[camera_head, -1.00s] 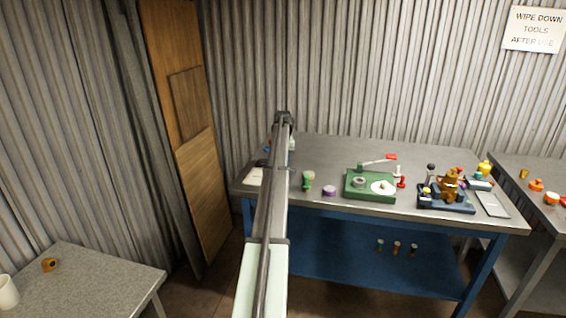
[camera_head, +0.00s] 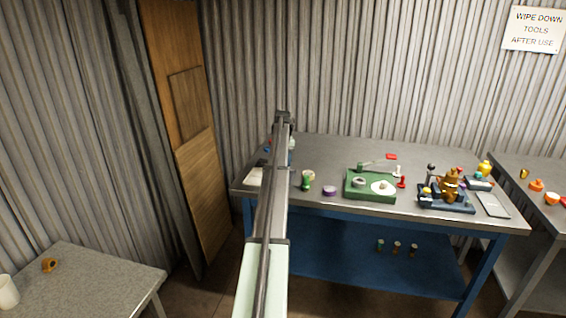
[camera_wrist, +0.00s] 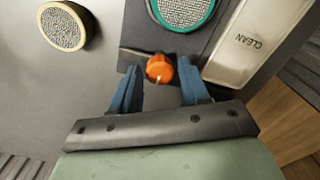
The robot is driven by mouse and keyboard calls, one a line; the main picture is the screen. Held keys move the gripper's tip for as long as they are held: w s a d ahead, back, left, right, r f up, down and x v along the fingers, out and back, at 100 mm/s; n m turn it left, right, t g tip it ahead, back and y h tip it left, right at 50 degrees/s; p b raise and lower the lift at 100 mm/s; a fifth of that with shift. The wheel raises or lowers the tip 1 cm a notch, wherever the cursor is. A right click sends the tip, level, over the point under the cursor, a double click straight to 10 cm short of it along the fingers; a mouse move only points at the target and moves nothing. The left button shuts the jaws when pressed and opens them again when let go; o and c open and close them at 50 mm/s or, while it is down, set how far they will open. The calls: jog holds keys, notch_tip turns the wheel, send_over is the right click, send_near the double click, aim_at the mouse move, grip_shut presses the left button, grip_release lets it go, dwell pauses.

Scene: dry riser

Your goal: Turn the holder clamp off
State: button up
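In the wrist view, an orange knob (camera_wrist: 160,68) with a small white mark sits on a dark bar at the edge of a dark block. My gripper (camera_wrist: 158,74) is open, with one blue finger on each side of the knob. Gaps show between knob and fingers, wider on the left. In the head view my arm reaches over the left end of the blue bench (camera_head: 330,152) and hides most of this spot. I cannot tell which part is the holder clamp.
A cream-rimmed mesh disc (camera_wrist: 66,28) is at left. Along the bench stand a green cylinder (camera_head: 306,183), a purple disc (camera_head: 329,191), a green fixture (camera_head: 357,194) and a dark-blue fixture (camera_head: 440,204).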

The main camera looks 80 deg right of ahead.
jog(key=shift+o, duration=0.9)
notch_tip(320, 180, up, 14)
jog(key=shift+f, duration=0.1)
dwell(0.4)
